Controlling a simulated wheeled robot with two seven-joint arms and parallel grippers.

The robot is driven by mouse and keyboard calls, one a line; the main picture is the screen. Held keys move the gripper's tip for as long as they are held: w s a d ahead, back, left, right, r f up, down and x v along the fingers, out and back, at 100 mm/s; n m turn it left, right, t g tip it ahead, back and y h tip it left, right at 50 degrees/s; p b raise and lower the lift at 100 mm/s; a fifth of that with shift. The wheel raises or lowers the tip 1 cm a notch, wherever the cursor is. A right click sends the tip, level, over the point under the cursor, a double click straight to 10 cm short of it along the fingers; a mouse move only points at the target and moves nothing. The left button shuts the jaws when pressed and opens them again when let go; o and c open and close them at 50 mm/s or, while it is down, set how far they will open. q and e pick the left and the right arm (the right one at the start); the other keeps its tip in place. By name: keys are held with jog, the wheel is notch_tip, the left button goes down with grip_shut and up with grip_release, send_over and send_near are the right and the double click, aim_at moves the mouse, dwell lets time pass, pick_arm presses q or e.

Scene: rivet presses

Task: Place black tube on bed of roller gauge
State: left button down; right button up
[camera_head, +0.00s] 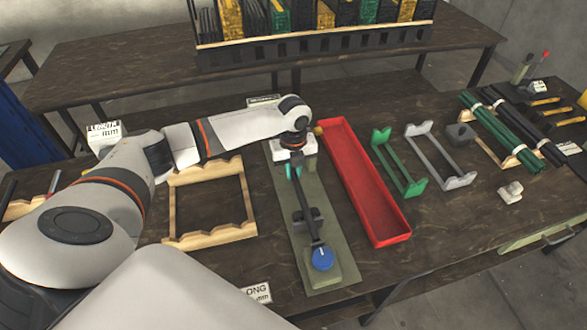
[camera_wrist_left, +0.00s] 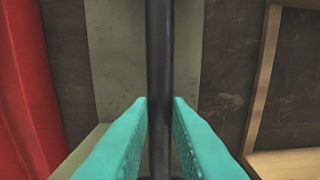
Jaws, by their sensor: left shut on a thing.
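The black tube (camera_head: 304,202) runs lengthwise along the roller gauge, over its dark roller block (camera_head: 308,219) and towards the blue round dial (camera_head: 322,259). I cannot tell whether it rests on the bed or hangs just above it. My left gripper (camera_head: 293,172) is shut on the tube near its far end, with teal fingers on both sides. In the left wrist view the tube (camera_wrist_left: 160,50) stands vertical in the picture between the fingertips (camera_wrist_left: 160,105). The gauge sits on a grey-green mat (camera_head: 290,235). My arm hides part of the gauge's far end.
A red tray (camera_head: 365,185) lies right of the mat, and a wooden rack (camera_head: 210,240) lies to its left. Green (camera_head: 402,175) and grey (camera_head: 442,165) cradles stand further right, then bundled tubes (camera_head: 505,130). A crate of boxes (camera_head: 310,45) stands on the back table.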

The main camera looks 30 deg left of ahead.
aim_at(293, 173)
pick_arm(q)
jog(key=c, duration=1.3)
grip_release()
jog(key=shift+f, duration=0.1)
jog(key=shift+c, duration=0.2)
notch_tip(293, 173, up, 12)
jog(key=shift+b, duration=0.3)
